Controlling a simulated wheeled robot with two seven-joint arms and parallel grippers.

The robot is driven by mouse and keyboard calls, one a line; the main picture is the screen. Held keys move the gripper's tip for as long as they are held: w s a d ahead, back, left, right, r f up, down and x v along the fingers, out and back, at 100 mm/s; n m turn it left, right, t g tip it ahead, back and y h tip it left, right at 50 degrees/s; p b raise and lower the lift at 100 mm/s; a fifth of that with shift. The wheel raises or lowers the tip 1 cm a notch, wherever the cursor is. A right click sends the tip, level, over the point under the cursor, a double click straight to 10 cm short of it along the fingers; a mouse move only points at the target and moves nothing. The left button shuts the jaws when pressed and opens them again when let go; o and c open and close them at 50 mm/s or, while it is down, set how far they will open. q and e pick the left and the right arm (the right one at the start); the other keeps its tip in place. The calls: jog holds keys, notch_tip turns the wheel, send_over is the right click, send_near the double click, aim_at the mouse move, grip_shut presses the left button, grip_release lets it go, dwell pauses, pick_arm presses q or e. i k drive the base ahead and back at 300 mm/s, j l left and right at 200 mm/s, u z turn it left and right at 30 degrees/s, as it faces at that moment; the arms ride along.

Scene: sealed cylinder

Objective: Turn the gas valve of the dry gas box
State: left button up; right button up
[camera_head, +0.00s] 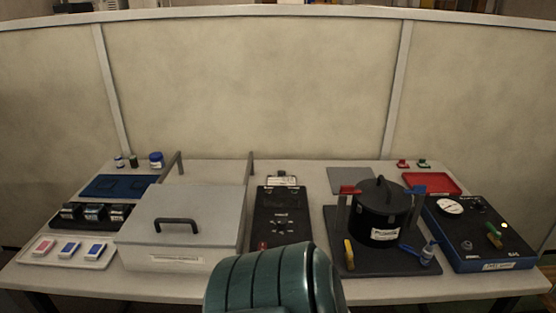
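A blue box with a dark top (478,250) stands at the right end of the table; it looks like the dry gas box, but its front label is too small to read surely. It has a round white gauge (450,206) at its back left. A small valve with green and brass-coloured parts (494,236) sits on the right of its top; its exact turn position cannot be told. A black lidded cylinder (379,212) stands to its left on a dark base, with a red and a blue piece at its sides. Neither gripper is in view.
A teal rounded part of mine covers the bottom middle. A grey lidded box (185,220), a dark panel (281,218) and a white tray (65,252) lie left. A red tray (432,184) is behind the blue box.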

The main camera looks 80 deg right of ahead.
aim_at(498, 235)
jog(key=z, duration=0.55)
jog(key=l+z, duration=0.15)
jog(key=z, duration=0.95)
jog(key=i+z, duration=0.1)
jog(key=z, duration=0.45)
jog(key=l+z, duration=0.1)
jog(key=z, duration=0.95)
jog(key=i+z, duration=0.1)
jog(key=z, duration=0.45)
jog(key=j+z, duration=0.1)
jog(key=z, duration=0.45)
